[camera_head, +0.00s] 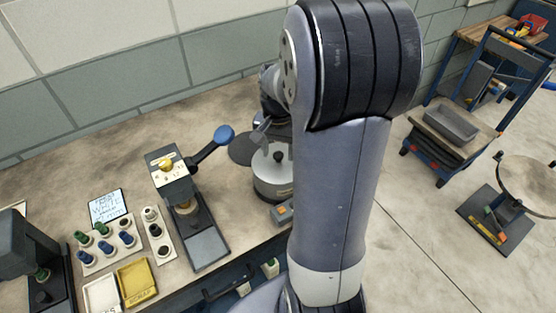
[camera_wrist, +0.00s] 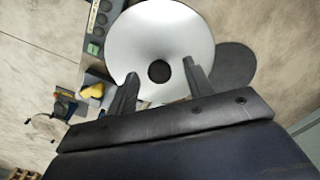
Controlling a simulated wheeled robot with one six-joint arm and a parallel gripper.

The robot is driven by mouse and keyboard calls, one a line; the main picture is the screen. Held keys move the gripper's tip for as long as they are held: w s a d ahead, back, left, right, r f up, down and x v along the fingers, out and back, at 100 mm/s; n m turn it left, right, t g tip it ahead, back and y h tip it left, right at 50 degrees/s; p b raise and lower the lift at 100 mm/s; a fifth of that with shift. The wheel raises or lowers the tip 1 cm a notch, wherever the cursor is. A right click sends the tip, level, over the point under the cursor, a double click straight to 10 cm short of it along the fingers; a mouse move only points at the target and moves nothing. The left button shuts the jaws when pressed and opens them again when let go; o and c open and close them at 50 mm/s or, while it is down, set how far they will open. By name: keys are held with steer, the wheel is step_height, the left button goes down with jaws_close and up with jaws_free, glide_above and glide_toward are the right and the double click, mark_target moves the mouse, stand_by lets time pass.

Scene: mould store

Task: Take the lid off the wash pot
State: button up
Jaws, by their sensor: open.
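The wash pot (camera_head: 272,188) stands on the bench, partly hidden behind my arm. Its pale metal lid (camera_head: 267,165) is on top, with a black knob (camera_head: 279,155) at the middle. In the wrist view the lid (camera_wrist: 160,32) is a silver disc with the dark knob (camera_wrist: 159,71) near the fingers. My gripper (camera_wrist: 160,68) is open and empty, with one finger on either side of the knob in the picture. I cannot tell its height above the knob. In the head view my arm hides most of the gripper.
A dark round disc (camera_head: 242,148) lies beside the pot. A press (camera_head: 186,200) with a blue-knobbed lever (camera_head: 224,135) stands left of it. A small box with an orange button (camera_head: 283,211) is in front. Racks of small coloured parts (camera_head: 104,245) stand farther left. A cart (camera_head: 450,130) is at right.

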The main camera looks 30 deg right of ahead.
steer(key=shift+f, duration=0.2)
jaws_close()
stand_by(0.4)
